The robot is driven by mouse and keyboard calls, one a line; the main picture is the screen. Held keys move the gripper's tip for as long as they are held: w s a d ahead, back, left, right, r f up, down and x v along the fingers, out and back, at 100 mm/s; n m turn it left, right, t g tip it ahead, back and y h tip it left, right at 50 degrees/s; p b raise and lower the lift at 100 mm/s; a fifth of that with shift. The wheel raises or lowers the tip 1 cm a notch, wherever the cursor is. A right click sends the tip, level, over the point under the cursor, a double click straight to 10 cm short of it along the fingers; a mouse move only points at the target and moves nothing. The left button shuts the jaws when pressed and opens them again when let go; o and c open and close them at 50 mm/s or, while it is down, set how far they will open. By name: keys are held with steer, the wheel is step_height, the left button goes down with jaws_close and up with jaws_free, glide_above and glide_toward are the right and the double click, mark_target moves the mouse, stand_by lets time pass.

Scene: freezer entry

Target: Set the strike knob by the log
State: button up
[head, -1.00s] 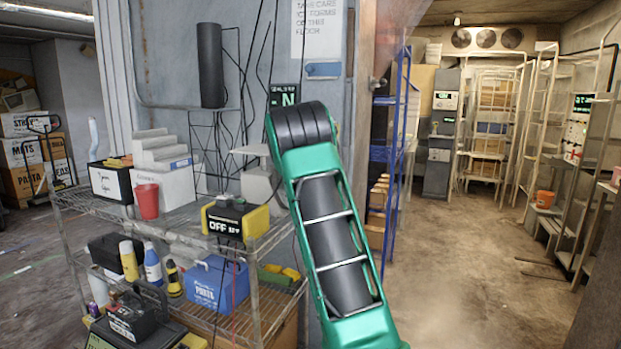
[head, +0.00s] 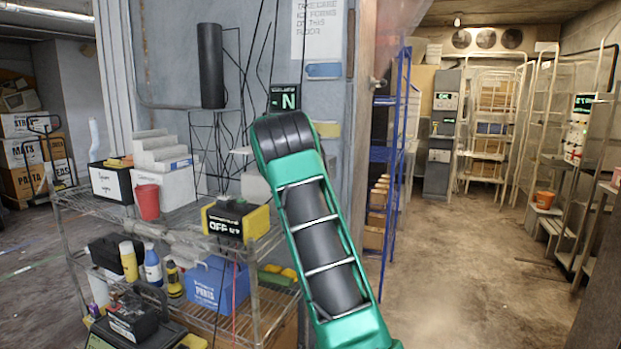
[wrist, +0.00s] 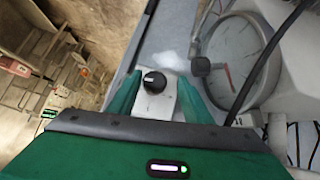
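In the wrist view, a round black knob (wrist: 154,83) with a small light mark on its face sits on a pale plate (wrist: 150,104). My gripper (wrist: 159,77) has its two green fingers spread, one on each side of the knob with visible gaps. It looks open and empty; I cannot tell how far the fingertips are from the knob. The head view shows my green arm in front of the grey wall, and the gripper and knob are hidden behind it. No written log can be made out clearly in either view.
A round gauge (wrist: 233,62) and a black cable lie right of the knob in the wrist view. In the head view, a small display reading N (head: 285,98) hangs above my arm. A wire cart (head: 262,245) with boxes stands left; open floor (head: 450,260) lies right.

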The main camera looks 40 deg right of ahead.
steer(key=shift+s+d, duration=0.1)
steer(key=shift+s, duration=0.05)
steer(key=v, duration=1)
steer(key=shift+a+r, duration=0.15)
steer(key=shift+a, duration=0.15)
step_height(320, 180, down, 8)
steer(key=s+a+m+t+h, duration=0.1)
steer(key=s+a+t+h, duration=0.25)
steer(key=h, duration=0.45)
steer(key=shift+t, duration=0.45)
steer(key=x, duration=1.1)
steer(key=shift+w+d, duration=0.25)
steer(key=shift+w, duration=0.15)
steer(key=c, duration=1.1)
